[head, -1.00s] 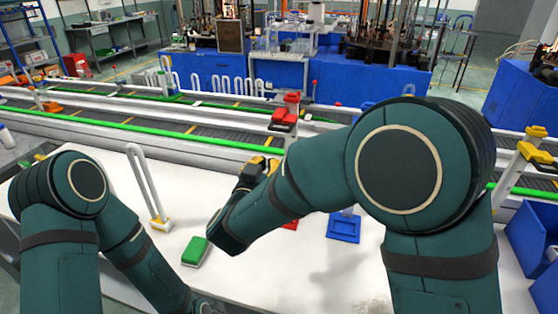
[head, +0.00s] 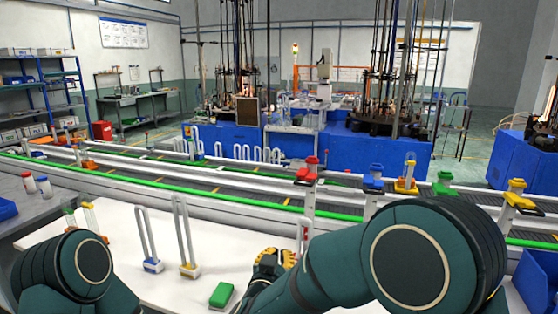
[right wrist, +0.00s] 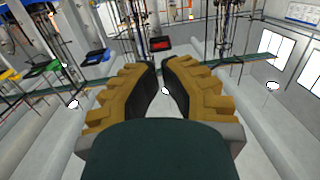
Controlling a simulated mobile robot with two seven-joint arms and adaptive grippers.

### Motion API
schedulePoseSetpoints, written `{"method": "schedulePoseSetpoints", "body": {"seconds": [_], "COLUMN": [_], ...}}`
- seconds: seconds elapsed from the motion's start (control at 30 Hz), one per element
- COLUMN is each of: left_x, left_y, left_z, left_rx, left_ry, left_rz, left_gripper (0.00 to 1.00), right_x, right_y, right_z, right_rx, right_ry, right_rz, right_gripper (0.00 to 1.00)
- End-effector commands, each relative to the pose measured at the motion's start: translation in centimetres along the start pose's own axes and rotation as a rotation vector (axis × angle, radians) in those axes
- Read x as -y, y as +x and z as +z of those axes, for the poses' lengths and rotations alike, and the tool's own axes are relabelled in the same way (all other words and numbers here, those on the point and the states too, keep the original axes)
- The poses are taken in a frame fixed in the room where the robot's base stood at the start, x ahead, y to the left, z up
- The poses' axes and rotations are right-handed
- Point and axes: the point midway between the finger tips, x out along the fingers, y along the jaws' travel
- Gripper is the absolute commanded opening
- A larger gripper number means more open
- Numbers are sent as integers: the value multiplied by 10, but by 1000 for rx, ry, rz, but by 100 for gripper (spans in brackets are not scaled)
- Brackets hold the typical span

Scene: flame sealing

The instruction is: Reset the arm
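My right arm crosses the lower right of the head view. Its yellow-and-black gripper (head: 274,258) is above the white table. In the right wrist view the gripper's two fingers (right wrist: 160,68) stand slightly apart at the tips, with nothing between them. My left arm shows only its rounded joint at the lower left; its gripper is out of view. On the table, a U-shaped glass tube in a yellow-and-white base (head: 190,270) stands upright beside another in a blue base (head: 152,265). A green block (head: 222,294) lies left of my right gripper. My right arm hides part of the table.
A conveyor with green edges (head: 120,180) runs behind the table. Red (head: 307,173), blue (head: 375,183), green (head: 443,187) and yellow (head: 516,197) holders stand along it. A blue bin (head: 540,278) is at the right edge. Blue machines (head: 388,148) stand farther back.

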Motion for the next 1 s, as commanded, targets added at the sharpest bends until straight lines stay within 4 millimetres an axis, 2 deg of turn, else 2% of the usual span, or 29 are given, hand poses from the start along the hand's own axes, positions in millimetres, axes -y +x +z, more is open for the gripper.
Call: {"method": "schedulePoseSetpoints", "body": {"seconds": [0.03,0.17,0.27,0.33,0.47,0.5,0.6,0.7,0.8,0.9,1.0], "left_x": [0,0,0,0,0,0,0,0,0,0,0], "left_y": [0,1,1,0,0,0,0,0,0,0,0], "left_z": [0,-1,-1,0,0,0,0,0,0,0,0], "left_rx": [-1,-1,-1,-1,-1,-1,-1,-1,-1,-1,-1], "left_ry": [1,1,1,1,0,1,1,1,1,1,1], "left_rz": [0,1,1,0,0,0,0,0,0,0,0], "left_gripper": [100,100,100,100,100,100,100,100,100,100,100], "right_x": [-8,-23,-39,-54,-87,-97,-120,-138,-149,-154,-156], "right_y": [7,14,12,3,-33,-48,-90,-130,-160,-176,-181], "right_z": [20,74,123,163,237,258,297,322,335,340,342], "right_rx": [47,187,329,455,733,822,1029,1198,1314,1375,1395], "right_ry": [-4,2,14,27,70,86,127,161,184,196,199], "right_rz": [-24,-105,-167,-212,-279,-296,-323,-342,-351,-356,-358], "right_gripper": [0,0,0,0,0,0,0,0,0,0,0]}}
